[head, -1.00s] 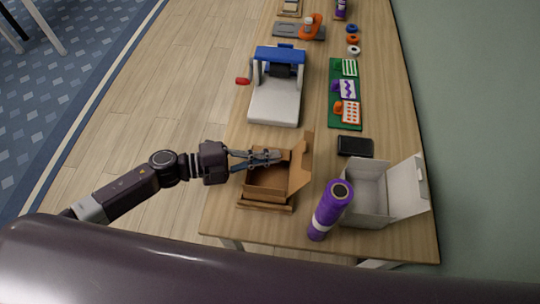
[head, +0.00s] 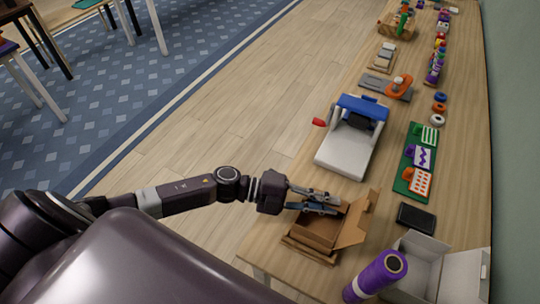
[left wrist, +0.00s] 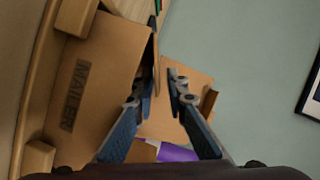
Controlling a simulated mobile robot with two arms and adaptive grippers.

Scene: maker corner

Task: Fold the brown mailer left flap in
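The brown mailer (head: 319,228) is an open cardboard box at the table's near left edge in the head view. A tall flap (head: 354,223) stands up on its right side. My left gripper (head: 338,205) reaches over the box's far side, its two fingers apart. In the left wrist view, the mailer's printed panel (left wrist: 100,75) lies left of the fingers, and another brown panel (left wrist: 187,77) shows behind the fingertips. My left gripper (left wrist: 164,72) has a narrow gap between its fingertips; I cannot tell whether they touch cardboard. The fingers partly hide the flap there. My right gripper is out of view.
A white and blue machine (head: 348,145) stands beyond the mailer. A green board (head: 405,181) lies further right.

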